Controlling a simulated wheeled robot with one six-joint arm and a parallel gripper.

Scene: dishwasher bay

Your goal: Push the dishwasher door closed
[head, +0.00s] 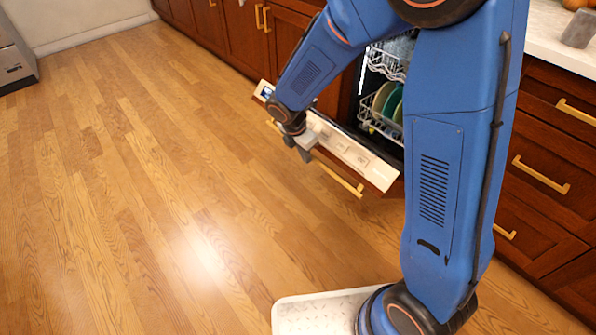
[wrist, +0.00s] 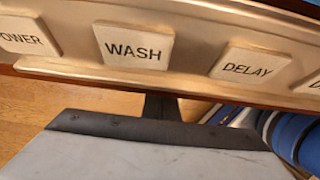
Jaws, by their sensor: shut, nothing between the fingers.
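The dishwasher door (head: 345,150) is part open, tilted out from the cabinet front, with its pale control strip along the top edge. A gold handle (head: 340,177) runs along its outer face. In the wrist view the control strip (wrist: 190,80) spans the top, with POWER, WASH and DELAY buttons. My gripper (head: 305,150) is shut and empty at the outer side of the door, near the strip and handle. Its grey body (wrist: 160,150) fills the bottom of the wrist view. I cannot tell whether it touches the door. My arm hides part of the door and opening.
Inside the dishwasher, a white rack (head: 385,62) and green plates (head: 390,100) show. Dark wood drawers (head: 545,175) with gold handles stand to the right under a pale counter (head: 550,40). The wooden floor (head: 130,190) on the left is clear.

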